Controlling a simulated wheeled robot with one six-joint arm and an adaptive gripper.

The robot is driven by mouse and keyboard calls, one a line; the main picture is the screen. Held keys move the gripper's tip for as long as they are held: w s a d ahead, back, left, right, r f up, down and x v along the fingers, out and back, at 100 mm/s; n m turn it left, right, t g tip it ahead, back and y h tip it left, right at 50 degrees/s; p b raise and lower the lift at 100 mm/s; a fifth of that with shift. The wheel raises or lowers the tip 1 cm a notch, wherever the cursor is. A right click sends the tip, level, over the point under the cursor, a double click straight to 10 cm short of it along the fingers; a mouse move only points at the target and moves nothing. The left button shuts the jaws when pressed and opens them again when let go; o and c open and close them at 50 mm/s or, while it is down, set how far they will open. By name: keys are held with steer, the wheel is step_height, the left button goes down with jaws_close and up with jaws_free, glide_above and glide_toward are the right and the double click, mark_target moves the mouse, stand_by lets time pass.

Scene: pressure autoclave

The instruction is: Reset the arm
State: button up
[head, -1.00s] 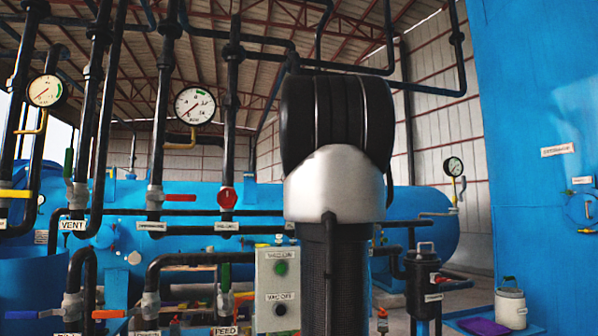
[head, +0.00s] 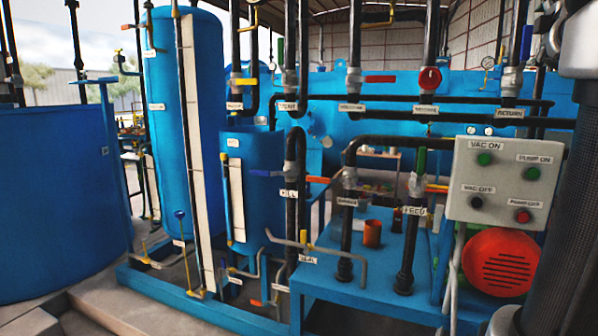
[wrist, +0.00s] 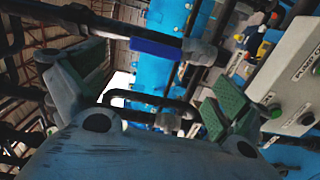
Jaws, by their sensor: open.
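My gripper (wrist: 162,105) shows in the wrist view with its two green-padded fingers spread wide apart. It is open, with nothing between the fingers. Behind it are dark pipes, a blue valve handle (wrist: 156,48) and the grey control box (wrist: 300,75), all tilted in this view. Nothing is seen touching the fingers. In the head view my arm stands at the right edge, and my gripper is out of that picture.
The grey control box (head: 503,180) with green, black and red buttons stands beside my arm. Labelled valves and pipes fill the middle, including a red handle (head: 430,79). A blue platform (head: 330,275) carries an orange cup (head: 372,233). Blue tanks (head: 187,120) stand left.

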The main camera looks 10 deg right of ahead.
steer(key=s+d+f+m+g+h, duration=0.2)
steer(key=s+d+f+m+g, duration=0.2)
steer(key=s+d+f+m, duration=0.15)
steer(key=s+a+f+m+g+y, duration=0.1)
steer(key=s+a+f+m+g, duration=0.15)
steer(key=f, duration=0.35)
steer(key=s+a+f+m+g+y, duration=0.1)
steer(key=s+f+m+g, duration=0.2)
steer(key=f, duration=0.4)
steer(key=s+a+f+y, duration=0.2)
steer(key=a+f, duration=0.5)
steer(key=a, duration=0.4)
steer(key=s+a+f+y, duration=0.3)
steer(key=a+f, duration=0.4)
steer(key=a, duration=0.5)
steer(key=s+a+f+g+y, duration=0.1)
steer(key=s+a+f+y, duration=0.2)
steer(key=a, duration=0.9)
step_height(320, 180, down, 4)
steer(key=shift+s+f+y, duration=0.1)
steer(key=shift+s+y, duration=0.05)
steer(key=shift+y, duration=0.85)
steer(key=shift+d, duration=0.1)
